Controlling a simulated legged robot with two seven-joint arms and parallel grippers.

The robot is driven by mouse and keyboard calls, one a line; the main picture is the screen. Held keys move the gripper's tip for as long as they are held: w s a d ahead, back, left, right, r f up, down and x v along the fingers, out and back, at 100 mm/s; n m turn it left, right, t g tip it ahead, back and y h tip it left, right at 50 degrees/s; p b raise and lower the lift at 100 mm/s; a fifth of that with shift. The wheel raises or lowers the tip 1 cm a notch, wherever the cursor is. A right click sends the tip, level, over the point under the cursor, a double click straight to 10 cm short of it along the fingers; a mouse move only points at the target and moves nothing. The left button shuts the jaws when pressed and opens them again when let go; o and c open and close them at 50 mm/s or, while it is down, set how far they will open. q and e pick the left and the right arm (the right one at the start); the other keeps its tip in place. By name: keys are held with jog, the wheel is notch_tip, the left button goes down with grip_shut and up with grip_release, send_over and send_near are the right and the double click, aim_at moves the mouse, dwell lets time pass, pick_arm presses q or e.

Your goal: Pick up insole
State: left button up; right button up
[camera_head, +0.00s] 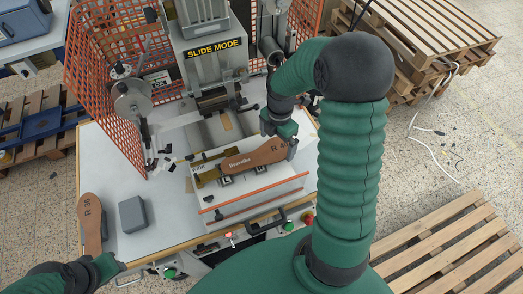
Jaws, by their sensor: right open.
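A brown insole (248,161) with white lettering and an R lies on the press's slide fixture (262,190), over metal blocks. My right gripper (280,143) is open at the insole's right end, with its fingers close around that end; I cannot tell if they touch it. A second brown insole (91,218), marked R 36, lies at the left edge of the white table. My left gripper (115,266) is at the lower left, near the table's front edge and below the second insole; its jaws are too small and dark to read.
The stamping press (207,60), marked SLIDE MODE, stands behind the fixture. An orange mesh guard (100,75) is on its left, another on its right. A grey block (132,214) sits on the white table (165,225). Wooden pallets (425,40) stand at the right.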

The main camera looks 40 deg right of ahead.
jog(key=shift+s+a+f, duration=0.1)
jog(key=shift+s+f, duration=0.05)
jog(key=shift+f, duration=0.05)
jog(key=shift+s+a+r, duration=0.1)
jog(key=shift+s, duration=0.1)
jog(key=shift+w, duration=0.1)
jog(key=shift+w+f, duration=0.1)
jog(key=shift+f, duration=0.15)
jog(key=shift+f, duration=0.1)
jog(key=c, duration=1.3)
